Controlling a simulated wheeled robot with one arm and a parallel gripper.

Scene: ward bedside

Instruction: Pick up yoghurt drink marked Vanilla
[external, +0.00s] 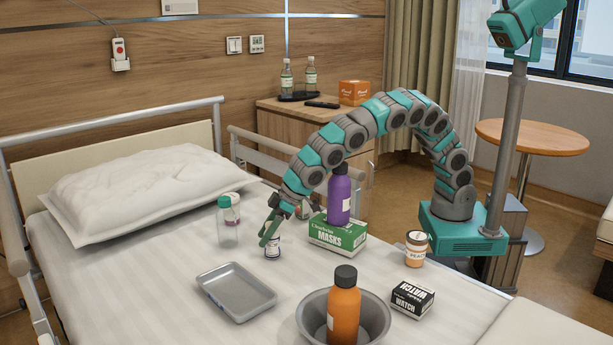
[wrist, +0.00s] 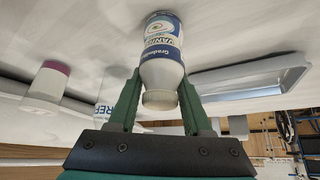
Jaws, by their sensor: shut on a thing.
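The yoghurt drink marked Vanilla (wrist: 161,50) is a small white bottle with a blue and white label and a pale cap, seen large in the wrist view. In the external view it (external: 272,248) is small, under my gripper (external: 270,232), at the middle of the bed. My gripper's two green fingers (wrist: 160,88) are shut on the bottle, one on each side. The bottle looks about upright, at or very near the sheet; I cannot tell whether it touches. Its lower part shows little of the bed contact.
A clear green-capped bottle (external: 227,228) stands left, a grey tray (external: 236,309) in front. A masks box (external: 338,240) bearing a purple bottle (external: 339,196) is close right. A peach jar (external: 416,250), watch box (external: 412,299) and grey bowl (external: 378,322) holding an orange bottle (external: 344,307) lie further right.

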